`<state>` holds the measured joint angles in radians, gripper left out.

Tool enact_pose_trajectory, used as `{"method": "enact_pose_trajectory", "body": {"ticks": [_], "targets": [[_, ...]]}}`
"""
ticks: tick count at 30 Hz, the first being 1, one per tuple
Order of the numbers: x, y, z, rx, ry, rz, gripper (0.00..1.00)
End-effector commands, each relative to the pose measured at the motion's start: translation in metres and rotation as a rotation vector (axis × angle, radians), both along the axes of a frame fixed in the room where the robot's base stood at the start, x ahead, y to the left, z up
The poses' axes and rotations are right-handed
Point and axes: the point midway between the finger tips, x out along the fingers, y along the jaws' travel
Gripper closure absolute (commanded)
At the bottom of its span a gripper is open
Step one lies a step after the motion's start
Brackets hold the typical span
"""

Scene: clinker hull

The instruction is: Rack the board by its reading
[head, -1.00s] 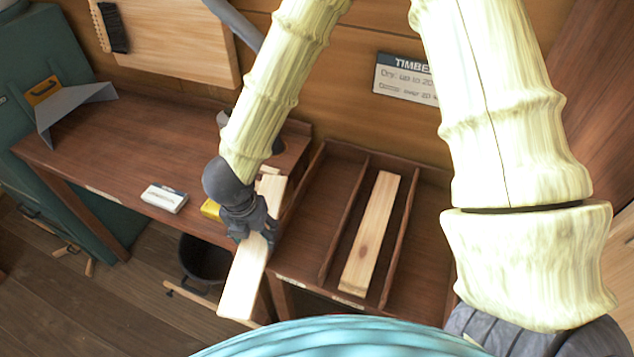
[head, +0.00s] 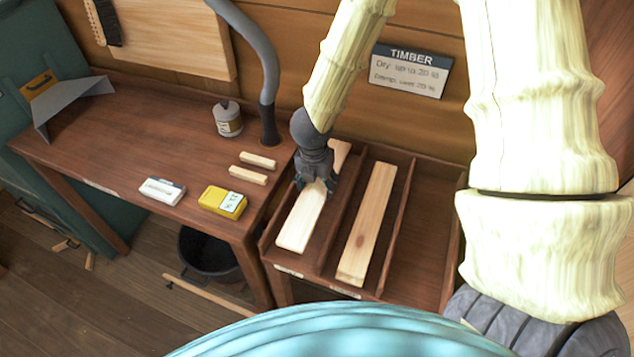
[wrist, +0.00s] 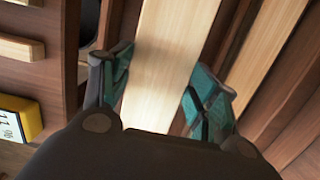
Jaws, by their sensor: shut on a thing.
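My gripper (head: 316,184) is shut on a pale board (head: 300,224), gripped across its width. The board lies lengthwise in or just above the left bay of the rack (head: 431,240); I cannot tell whether it touches the floor. In the wrist view the board (wrist: 172,45) runs between my two fingers (wrist: 160,90). Another board (head: 368,222) lies in the middle bay; the right bay is empty. The yellow meter (head: 222,201) lies on the bench with a small display, its digits not clearly legible.
The bench (head: 130,150) adjoins the rack on the left. On it are two small wood strips (head: 248,175), a white labelled block (head: 162,191), a jar (head: 228,119) and a grey curved pipe (head: 268,110). A dark bucket (head: 205,255) stands below.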

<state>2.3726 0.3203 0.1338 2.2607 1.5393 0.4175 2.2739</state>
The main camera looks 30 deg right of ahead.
Motion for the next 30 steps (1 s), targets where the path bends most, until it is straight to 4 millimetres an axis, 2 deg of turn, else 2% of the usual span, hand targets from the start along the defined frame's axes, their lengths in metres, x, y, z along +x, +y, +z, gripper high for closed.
{"method": "enact_pose_trajectory", "body": {"ticks": [18, 24, 30], "targets": [[0.0, 0.0, -0.058, 0.001, -0.001, -0.001, 0.69], [0.0, 0.0, -0.066, 0.0, 0.0, 0.0, 0.69], [0.0, 0.0, -0.066, 0.0, 0.0, 0.0, 0.69]]}}
